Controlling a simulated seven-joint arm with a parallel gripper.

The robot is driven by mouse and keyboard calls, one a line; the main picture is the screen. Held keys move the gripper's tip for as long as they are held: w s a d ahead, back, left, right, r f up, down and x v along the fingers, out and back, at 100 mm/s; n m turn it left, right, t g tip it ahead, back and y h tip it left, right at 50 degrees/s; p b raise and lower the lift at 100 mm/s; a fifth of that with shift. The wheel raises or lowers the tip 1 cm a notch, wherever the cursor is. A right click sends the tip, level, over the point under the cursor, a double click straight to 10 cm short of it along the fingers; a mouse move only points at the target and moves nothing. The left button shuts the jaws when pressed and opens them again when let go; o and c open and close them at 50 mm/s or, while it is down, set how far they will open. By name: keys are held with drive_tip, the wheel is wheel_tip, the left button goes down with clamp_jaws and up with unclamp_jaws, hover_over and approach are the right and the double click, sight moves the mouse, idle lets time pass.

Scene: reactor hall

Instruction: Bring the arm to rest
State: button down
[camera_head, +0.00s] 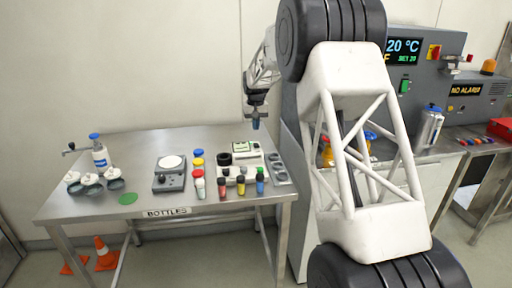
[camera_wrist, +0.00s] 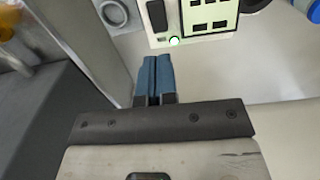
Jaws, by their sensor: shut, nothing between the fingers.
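My gripper (camera_head: 256,122) hangs above the back right of the steel table in the head view, pointing down. In the wrist view, its two blue fingers (camera_wrist: 154,76) are pressed together with nothing between them. Below and ahead of them in the wrist view is a pale device with dark panels (camera_wrist: 195,22) and a lit round button. The gripper looks clear of the table and of the things on it.
The steel table (camera_head: 140,151) carries a balance (camera_head: 169,175), capped bottles and vials, a green disc (camera_head: 128,198) and a wash bottle (camera_head: 100,155). A grey cabinet (camera_head: 290,130) stands close right of the gripper. Orange cones (camera_head: 105,253) stand on the floor. Open air lies left of the gripper.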

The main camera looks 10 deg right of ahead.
drive_tip(key=shift+s+r, duration=0.1)
idle(0.3)
drive_tip(key=shift+s+r, duration=0.35)
drive_tip(key=shift+s, duration=0.15)
drive_tip(key=s+r, duration=0.4)
drive_tip(key=s, duration=0.6)
drive_tip(key=s+r+t, duration=0.1)
drive_tip(key=s+r, duration=0.3)
drive_tip(key=s, duration=0.6)
drive_tip(key=s+r, duration=0.4)
drive_tip(key=s, duration=0.7)
drive_tip(key=s+f, duration=0.3)
drive_tip(key=s, duration=1.4)
drive_tip(key=s+f+t, duration=0.1)
drive_tip(key=s+f, duration=0.3)
drive_tip(key=s, duration=1.2)
drive_tip(key=shift+s+t, duration=0.3)
drive_tip(key=shift+s, duration=0.1)
drive_tip(key=c, duration=1.8)
unclamp_jaws()
drive_tip(key=shift+d+r, duration=0.1)
